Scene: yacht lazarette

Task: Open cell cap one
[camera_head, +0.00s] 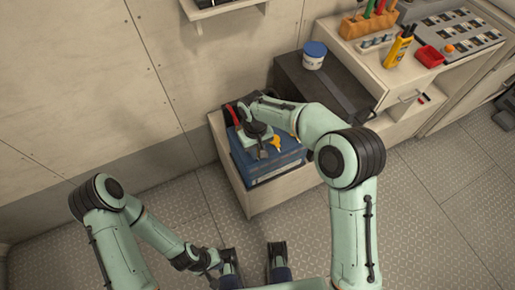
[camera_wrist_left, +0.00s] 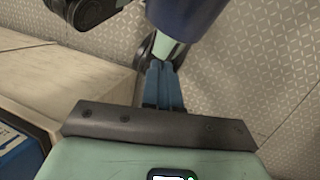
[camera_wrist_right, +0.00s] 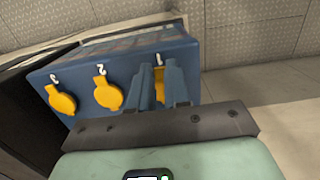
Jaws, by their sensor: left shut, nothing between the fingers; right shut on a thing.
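The blue battery (camera_head: 268,172) sits on a low shelf; its cap side fills much of the right wrist view (camera_wrist_right: 210,80). That side carries yellow caps by the white numbers 3, 2 and 1. Cell cap one (camera_wrist_right: 159,88) is partly hidden by my right gripper (camera_wrist_right: 163,72), which is shut on it. In the head view my right gripper (camera_head: 262,150) is over the battery. Cap two (camera_wrist_right: 108,94) and cap three (camera_wrist_right: 60,99) are uncovered. My left gripper (camera_wrist_left: 163,75) is shut and empty, low above the floor and away from the battery.
A dark box (camera_head: 330,85) stands behind the battery, with a white, blue-lidded tub (camera_head: 314,55) on top. A bench at the right holds a tool rack (camera_head: 368,20), a yellow bottle (camera_head: 398,47) and a red tray (camera_head: 429,56). The floor in front is clear.

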